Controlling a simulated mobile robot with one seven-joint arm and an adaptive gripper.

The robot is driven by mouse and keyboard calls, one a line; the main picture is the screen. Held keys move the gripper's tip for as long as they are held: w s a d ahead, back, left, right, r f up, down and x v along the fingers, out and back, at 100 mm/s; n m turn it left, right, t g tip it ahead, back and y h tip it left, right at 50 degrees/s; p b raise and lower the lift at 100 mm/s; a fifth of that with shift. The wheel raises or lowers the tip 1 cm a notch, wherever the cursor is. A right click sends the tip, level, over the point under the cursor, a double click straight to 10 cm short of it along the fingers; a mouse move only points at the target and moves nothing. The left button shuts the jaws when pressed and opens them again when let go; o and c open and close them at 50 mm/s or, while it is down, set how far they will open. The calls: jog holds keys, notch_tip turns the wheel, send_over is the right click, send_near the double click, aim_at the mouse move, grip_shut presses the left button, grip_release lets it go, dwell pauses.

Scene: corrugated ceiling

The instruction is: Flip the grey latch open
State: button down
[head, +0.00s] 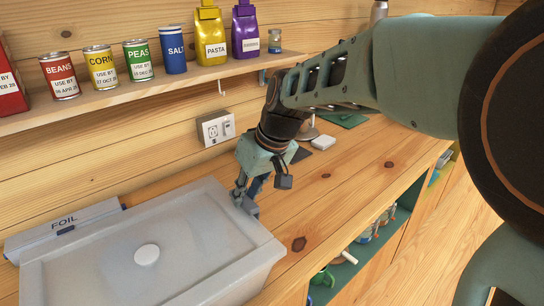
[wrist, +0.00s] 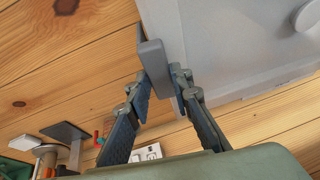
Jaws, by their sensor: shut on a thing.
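A grey box (head: 262,262) with a flat lid and a round white knob (head: 147,254) stands on the wooden counter. The grey latch (wrist: 153,56) is a short bar at the box's edge in the wrist view; it also shows at the box's far right corner in the head view (head: 250,206). My gripper (wrist: 162,82) is shut on the latch, with one finger on each side of it. In the head view my gripper (head: 244,192) reaches down to that corner, and its fingers partly hide the latch. I cannot tell how far the latch is turned.
A foil box (head: 65,228) lies behind the grey box. A wall shelf (head: 110,98) holds several cans and bags above. A wall socket (head: 216,128) is behind my gripper. A small white block (head: 323,142) lies farther back. The counter right of the box is clear.

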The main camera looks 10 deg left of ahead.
jog(key=w+d+f+m+g+y+b, duration=0.3)
jog(key=w+d+f+g+y, duration=0.2)
jog(key=g+y, duration=0.4)
jog(key=shift+w+d+f+m+y, duration=0.25)
jog(key=shift+w+f+m+y, duration=0.25)
jog(key=shift+y, duration=0.8)
jog(key=shift+s+f, duration=0.1)
jog(key=shift+f, duration=0.05)
jog(key=c, duration=1.7)
grip_release()
jog(key=v, duration=1.2)
